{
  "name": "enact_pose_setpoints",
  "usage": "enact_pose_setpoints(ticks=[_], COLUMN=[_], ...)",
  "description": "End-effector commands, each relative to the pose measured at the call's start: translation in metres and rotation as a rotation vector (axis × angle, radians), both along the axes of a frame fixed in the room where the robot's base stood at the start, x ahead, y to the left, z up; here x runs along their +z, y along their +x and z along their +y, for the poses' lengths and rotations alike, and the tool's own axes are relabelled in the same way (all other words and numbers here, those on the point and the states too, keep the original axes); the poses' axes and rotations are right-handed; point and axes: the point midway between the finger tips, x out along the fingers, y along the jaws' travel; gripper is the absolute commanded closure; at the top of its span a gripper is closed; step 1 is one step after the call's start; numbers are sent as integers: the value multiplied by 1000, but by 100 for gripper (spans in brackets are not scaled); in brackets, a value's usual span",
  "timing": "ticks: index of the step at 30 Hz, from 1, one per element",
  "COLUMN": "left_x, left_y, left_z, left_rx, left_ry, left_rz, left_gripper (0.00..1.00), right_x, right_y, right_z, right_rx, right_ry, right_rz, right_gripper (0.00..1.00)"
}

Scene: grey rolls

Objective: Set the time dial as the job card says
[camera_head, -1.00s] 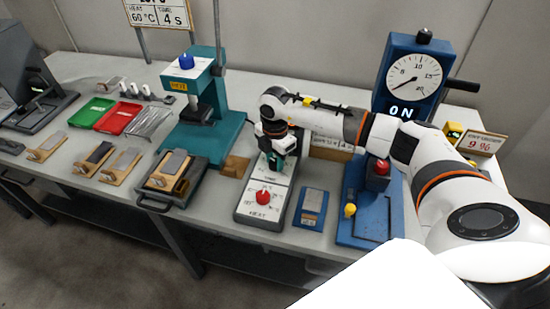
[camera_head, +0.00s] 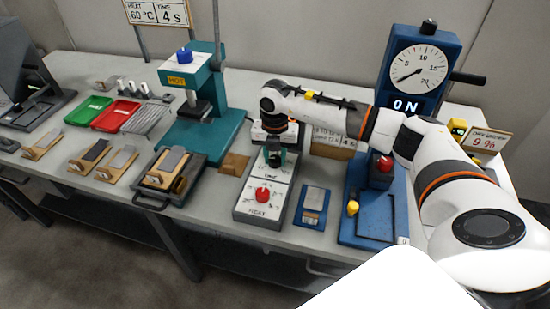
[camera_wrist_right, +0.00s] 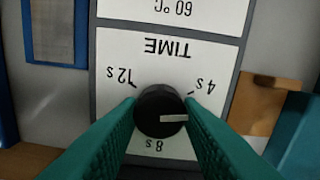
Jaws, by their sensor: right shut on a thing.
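The time dial is a black round knob (camera_wrist_right: 160,112) with a white pointer line, seen in the right wrist view. Around it the panel (camera_wrist_right: 170,70) reads TIME, 12 s, 4 s and 8 s, upside down in that view. The pointer faces right, between the 4 s and 8 s marks. My right gripper (camera_wrist_right: 160,125) is shut on the knob, one teal finger on each side; it also shows in the head view (camera_head: 274,152). The job card (camera_head: 157,12) at the back left reads heat 60 °C, time 4 s. My left gripper is out of view.
A red heat knob (camera_head: 263,194) sits at the near end of the panel. A teal press (camera_head: 210,130), trays and several wooden holders stand left.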

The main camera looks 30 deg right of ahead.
Motion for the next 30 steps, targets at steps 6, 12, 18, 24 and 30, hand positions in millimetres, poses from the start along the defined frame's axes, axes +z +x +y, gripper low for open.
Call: enact_pose_setpoints(ticks=[6, 12, 18, 24, 30], left_x=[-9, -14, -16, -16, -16], left_y=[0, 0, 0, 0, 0], left_z=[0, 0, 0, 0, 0], left_rx=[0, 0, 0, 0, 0], left_ry=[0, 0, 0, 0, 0], left_rz=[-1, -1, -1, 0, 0], left_gripper=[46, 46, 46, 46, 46], right_x=[-1, 0, 1, 1, 1], right_y=[1, 1, 1, 1, 1], right_z=[0, 0, 0, 0, 0], right_rx=[167, 275, 335, 358, 360], right_ry=[0, 0, 0, 0, 0], right_rz=[-3, -4, -4, -4, -4], right_gripper=[90, 90, 90, 90, 90])
